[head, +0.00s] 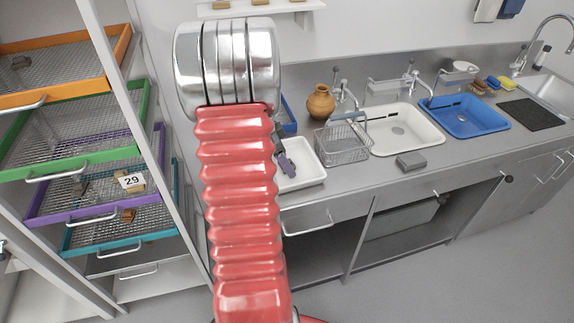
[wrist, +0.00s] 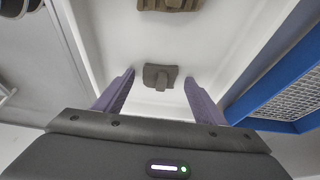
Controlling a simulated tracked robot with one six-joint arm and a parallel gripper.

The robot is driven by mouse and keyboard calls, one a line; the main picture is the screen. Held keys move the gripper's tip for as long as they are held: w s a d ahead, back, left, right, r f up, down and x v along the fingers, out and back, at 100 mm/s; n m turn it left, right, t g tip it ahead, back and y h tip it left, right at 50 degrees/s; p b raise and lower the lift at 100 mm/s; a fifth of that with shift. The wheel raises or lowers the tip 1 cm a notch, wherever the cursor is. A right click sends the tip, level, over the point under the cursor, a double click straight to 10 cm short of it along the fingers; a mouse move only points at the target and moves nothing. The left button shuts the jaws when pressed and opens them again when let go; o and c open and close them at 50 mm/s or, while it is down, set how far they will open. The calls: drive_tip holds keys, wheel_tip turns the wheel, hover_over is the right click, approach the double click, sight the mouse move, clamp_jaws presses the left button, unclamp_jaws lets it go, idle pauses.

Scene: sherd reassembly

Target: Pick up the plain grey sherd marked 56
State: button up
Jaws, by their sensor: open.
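A small grey-brown sherd (wrist: 155,71) with a stub on its near side lies in a white tray (head: 304,178). In the wrist view it sits between the fingertips of my gripper (wrist: 159,77), with a gap on each side. I see no number on it, so I cannot tell whether it is 56. A browner sherd (wrist: 170,4) is cut off at the top of the wrist view. My gripper is open and empty, its purple fingers spread. In the head view my gripper (head: 285,161) shows partly over the tray; my arm hides the rest.
A blue-framed mesh tray (wrist: 270,110) stands right of the white tray in the wrist view. A wire basket (head: 342,143), a clay jug (head: 320,103) and a grey block (head: 411,161) are on the counter. A rack at left holds coloured mesh drawers, with a card 29 (head: 132,181).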

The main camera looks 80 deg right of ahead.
idle(0.5)
drive_tip(key=c, duration=1.2)
wheel_tip(320, 180, up, 10)
idle(0.6)
